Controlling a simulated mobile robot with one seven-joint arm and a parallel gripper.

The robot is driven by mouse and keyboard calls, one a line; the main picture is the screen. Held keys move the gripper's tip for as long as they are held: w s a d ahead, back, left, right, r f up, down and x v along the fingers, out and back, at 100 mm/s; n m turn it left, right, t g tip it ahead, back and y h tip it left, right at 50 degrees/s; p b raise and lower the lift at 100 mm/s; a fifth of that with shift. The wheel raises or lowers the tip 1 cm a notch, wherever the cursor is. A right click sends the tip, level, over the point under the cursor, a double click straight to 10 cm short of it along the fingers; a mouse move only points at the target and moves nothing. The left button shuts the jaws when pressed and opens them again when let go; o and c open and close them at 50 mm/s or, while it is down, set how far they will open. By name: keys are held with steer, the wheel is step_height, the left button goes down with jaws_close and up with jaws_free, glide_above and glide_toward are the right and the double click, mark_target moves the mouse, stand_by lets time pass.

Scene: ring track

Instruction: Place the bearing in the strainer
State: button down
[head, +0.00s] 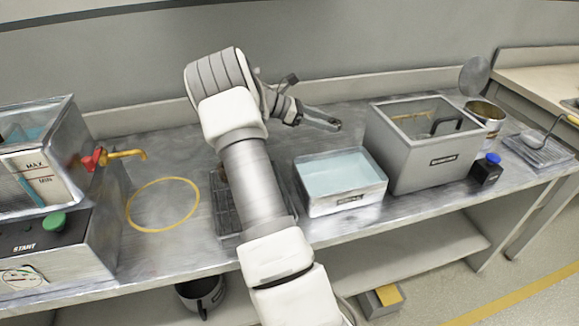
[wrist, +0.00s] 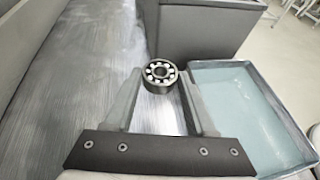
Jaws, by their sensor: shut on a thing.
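The bearing (wrist: 159,73), a small metal ring with pale balls, is held between the fingertips of my gripper (wrist: 160,85) in the wrist view. In the head view my gripper (head: 338,124) is above the bench, behind the blue-liquid tray and left of the grey tank; the bearing is too small to make out there. No strainer is clearly identifiable. A black handle (head: 447,121) shows inside the grey tank (head: 425,160), but what it belongs to is hidden by the walls. A long-handled scoop-like tool (head: 532,136) lies at the far right.
Right of the tank are an open tin (head: 485,124) and a blue-capped bottle (head: 487,170). A dark rack (head: 222,205) and yellow ring (head: 135,225) lie left.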

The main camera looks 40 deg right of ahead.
mark_target(323, 150)
step_height(323, 150, down, 10)
steer(key=b, duration=0.3)
steer(key=shift+r, duration=0.1)
steer(key=shift+c, duration=1.1)
jaws_free()
steer(key=p+v, duration=0.2)
steer(key=v, duration=1)
steer(key=shift+r+p, duration=0.1)
steer(key=shift+p, duration=0.3)
